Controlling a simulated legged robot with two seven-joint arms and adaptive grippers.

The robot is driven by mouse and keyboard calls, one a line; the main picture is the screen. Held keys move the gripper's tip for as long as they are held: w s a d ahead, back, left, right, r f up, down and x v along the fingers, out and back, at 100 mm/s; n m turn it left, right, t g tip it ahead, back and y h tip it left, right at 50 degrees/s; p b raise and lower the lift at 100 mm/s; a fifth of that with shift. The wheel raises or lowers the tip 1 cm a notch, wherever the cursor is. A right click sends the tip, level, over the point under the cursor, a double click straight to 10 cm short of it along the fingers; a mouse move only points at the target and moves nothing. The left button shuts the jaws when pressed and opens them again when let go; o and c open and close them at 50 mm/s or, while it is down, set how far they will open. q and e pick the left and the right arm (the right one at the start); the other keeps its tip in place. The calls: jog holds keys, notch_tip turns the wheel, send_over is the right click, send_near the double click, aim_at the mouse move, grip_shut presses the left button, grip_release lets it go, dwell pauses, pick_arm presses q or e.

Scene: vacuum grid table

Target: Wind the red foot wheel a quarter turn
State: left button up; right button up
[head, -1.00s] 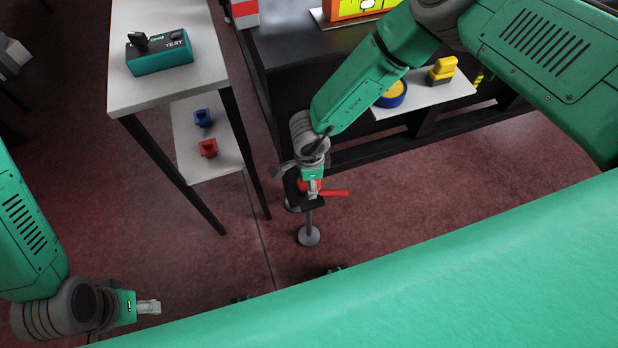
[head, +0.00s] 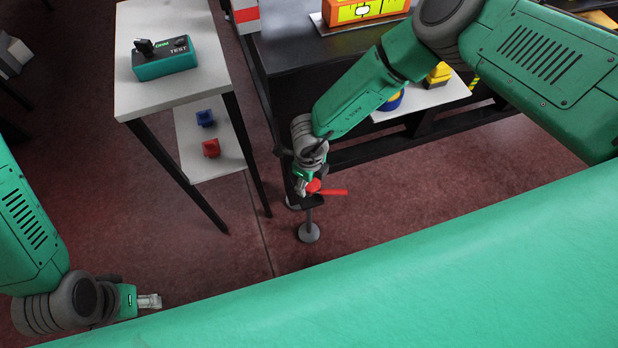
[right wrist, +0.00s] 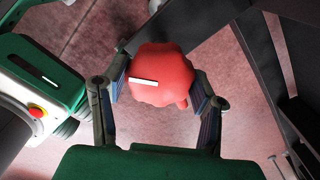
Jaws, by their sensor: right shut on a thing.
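The red foot wheel (head: 313,186) sits low above the floor at the front corner of the black bench, above a grey round foot (head: 309,232) on a post. A red bar (head: 333,192) shows beside it, pointing right. In the right wrist view the wheel (right wrist: 165,75), with a white mark on it, lies between both fingers. My right gripper (right wrist: 165,88) is shut on it; in the head view this gripper (head: 301,188) partly covers the wheel's left side. My left gripper (head: 150,302) is away at the lower left, holding nothing visible; its finger gap cannot be made out.
A light table (head: 150,95) with a teal test box (head: 165,60) stands left of the wheel. Its lower shelf (head: 215,165) holds a blue and a red block. The black bench (head: 290,60) rises close behind the wheel. Floor right of the wheel is clear.

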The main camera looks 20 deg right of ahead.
jog(key=shift+w+m, duration=0.2)
jog(key=shift+m, duration=0.2)
jog(key=shift+r, duration=0.1)
jog(key=o, duration=1.2)
jog(key=shift+c, duration=0.2)
jog(key=shift+s, duration=0.1)
notch_tip(320, 180, up, 12)
